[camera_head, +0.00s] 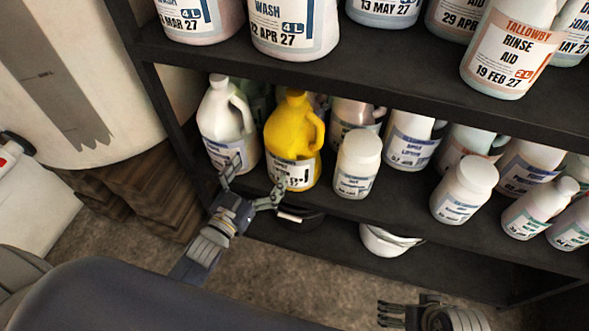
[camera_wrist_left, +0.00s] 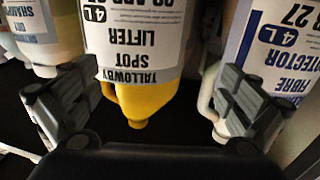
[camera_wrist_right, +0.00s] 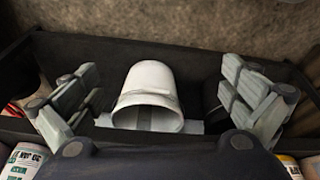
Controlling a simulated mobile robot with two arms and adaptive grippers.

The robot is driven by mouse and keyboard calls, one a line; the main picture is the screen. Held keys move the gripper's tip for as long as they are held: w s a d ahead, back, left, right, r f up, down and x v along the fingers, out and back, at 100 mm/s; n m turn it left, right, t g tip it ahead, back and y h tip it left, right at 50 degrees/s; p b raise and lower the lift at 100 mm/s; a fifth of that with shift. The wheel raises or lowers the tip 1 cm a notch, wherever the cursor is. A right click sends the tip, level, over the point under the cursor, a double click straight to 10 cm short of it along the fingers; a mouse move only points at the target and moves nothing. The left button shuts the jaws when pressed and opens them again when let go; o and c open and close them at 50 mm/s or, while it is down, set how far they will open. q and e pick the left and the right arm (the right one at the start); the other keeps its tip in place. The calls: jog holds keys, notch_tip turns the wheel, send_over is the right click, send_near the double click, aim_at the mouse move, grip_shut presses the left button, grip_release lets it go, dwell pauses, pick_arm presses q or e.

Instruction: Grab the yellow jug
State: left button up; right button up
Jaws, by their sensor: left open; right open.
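The yellow jug (camera_head: 292,127) stands upright on the middle shelf, with a white label low on its front and its handle on the right. My left gripper (camera_head: 253,182) is open in front of this jug, a little low and left of its middle. In the left wrist view, which is upside down, the yellow jug (camera_wrist_left: 138,100) with its "Spot Lifter" label lies between the spread fingers, beyond the tips. No finger visibly closes on it. My right gripper (camera_head: 388,314) is at the bottom of the head view, low and away from the jug. In the right wrist view it is open and empty.
A white jug (camera_head: 222,125) stands close left of the yellow one, and a white tub (camera_head: 357,165) close right. More bottles crowd the shelf (camera_head: 400,207). The upper shelf (camera_head: 330,50) runs above. A white bucket (camera_head: 383,242) sits below; a white bucket (camera_wrist_right: 150,85) faces the right wrist camera.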

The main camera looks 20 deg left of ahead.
aim_at(296, 136)
pick_arm(q)
jog(key=shift+t+h, duration=0.3)
jog(key=shift+t, duration=0.3)
jog(key=w+r, duration=0.1)
jog(key=w+d+r, duration=0.1)
jog(key=w+r, duration=0.1)
jog(key=w+r+b, duration=0.1)
jog(key=shift+w+d+r, duration=0.2)
jog(key=shift+w+d, duration=0.15)
jog(key=shift+d, duration=0.05)
jog(key=shift+d+b+x, duration=0.2)
jog(key=shift+b+x, duration=0.4)
jog(key=shift+x, duration=2.5)
jog(key=shift+s+r, duration=0.15)
jog(key=shift+r, duration=0.05)
pick_arm(e)
jog(key=v, duration=0.2)
jog(key=shift+s+d+r, duration=0.15)
jog(key=shift+s+r, duration=0.05)
jog(key=shift+s, duration=0.05)
pick_arm(q)
jog(key=shift+c, duration=0.2)
jog(key=c, duration=1.8)
jog(key=shift+r, duration=0.3)
jog(key=shift+c, duration=0.3)
